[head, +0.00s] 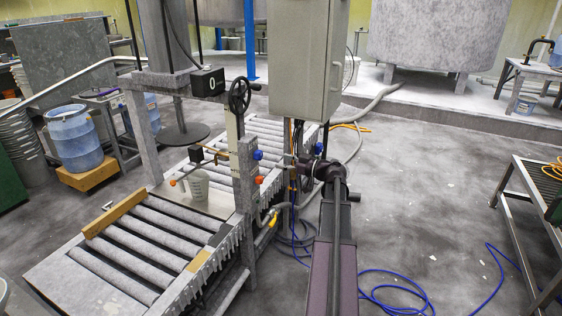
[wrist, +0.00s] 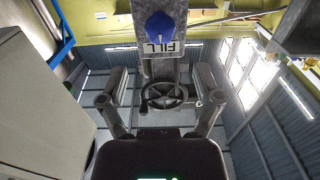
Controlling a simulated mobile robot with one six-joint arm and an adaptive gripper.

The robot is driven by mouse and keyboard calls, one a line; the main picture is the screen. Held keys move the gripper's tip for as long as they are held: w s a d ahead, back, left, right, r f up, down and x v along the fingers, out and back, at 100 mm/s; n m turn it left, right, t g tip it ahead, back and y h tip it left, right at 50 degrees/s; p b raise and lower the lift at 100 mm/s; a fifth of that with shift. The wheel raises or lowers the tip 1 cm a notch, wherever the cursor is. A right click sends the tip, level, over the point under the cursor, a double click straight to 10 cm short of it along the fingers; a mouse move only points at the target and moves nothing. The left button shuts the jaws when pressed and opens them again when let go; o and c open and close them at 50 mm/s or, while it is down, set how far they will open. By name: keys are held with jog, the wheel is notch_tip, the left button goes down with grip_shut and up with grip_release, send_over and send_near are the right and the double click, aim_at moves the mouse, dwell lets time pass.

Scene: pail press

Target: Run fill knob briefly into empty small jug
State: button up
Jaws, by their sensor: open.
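The blue fill knob (head: 257,155) sits on the right side of the grey filler post. The wrist view shows the blue knob (wrist: 160,25) beside its FILL label (wrist: 161,47), which appears upside down. The small pale jug (head: 196,184) stands upright on the roller conveyor, under the filler's nozzle arm. I cannot see inside it. My gripper (head: 294,160) is to the right of the knob and apart from it. In the wrist view my gripper (wrist: 160,97) has its two fingers spread wide, with nothing held between them.
A black handwheel (head: 240,95) is above the knob, and an orange knob (head: 259,180) is below it. A grey cabinet (head: 306,62) hangs close above my arm. The roller conveyor (head: 118,262) runs left of my arm. Blue hose (head: 395,289) lies on the floor.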

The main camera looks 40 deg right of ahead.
aim_at(261, 156)
jog(key=shift+w, duration=0.15)
jog(key=shift+x, duration=4.45)
jog(key=c, duration=0.6)
